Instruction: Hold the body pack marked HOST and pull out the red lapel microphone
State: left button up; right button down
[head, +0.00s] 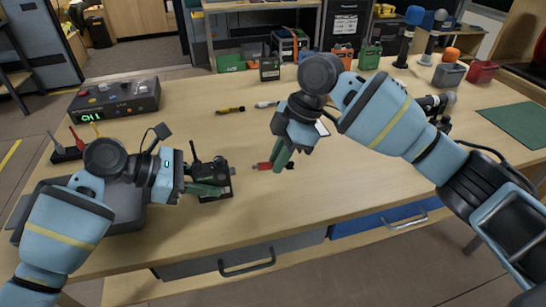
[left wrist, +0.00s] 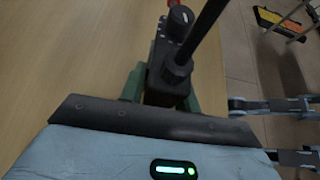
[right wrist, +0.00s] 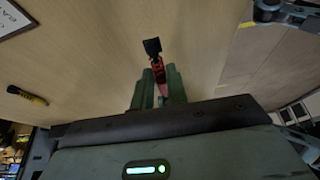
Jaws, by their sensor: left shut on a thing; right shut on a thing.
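The black body pack (head: 214,172) is on the table at centre-left; no HOST marking is readable. My left gripper (head: 207,190) is shut on it, and the left wrist view shows the pack (left wrist: 160,68) between the green fingers (left wrist: 163,88). The red lapel microphone (head: 263,166) is low over the table, right of the pack, with a visible gap between them. My right gripper (head: 283,158) is shut on it. In the right wrist view the red piece (right wrist: 158,66) with a black end is between the green fingers (right wrist: 158,90).
Several packs and microphones line the back edge. The table front centre is clear.

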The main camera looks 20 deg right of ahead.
jog(key=shift+d, duration=0.35)
pick_arm(q)
jog(key=o, duration=1.1)
jog(key=v, duration=1.2)
jog(key=shift+f, duration=0.1)
pick_arm(e)
jog(key=shift+s, duration=0.1)
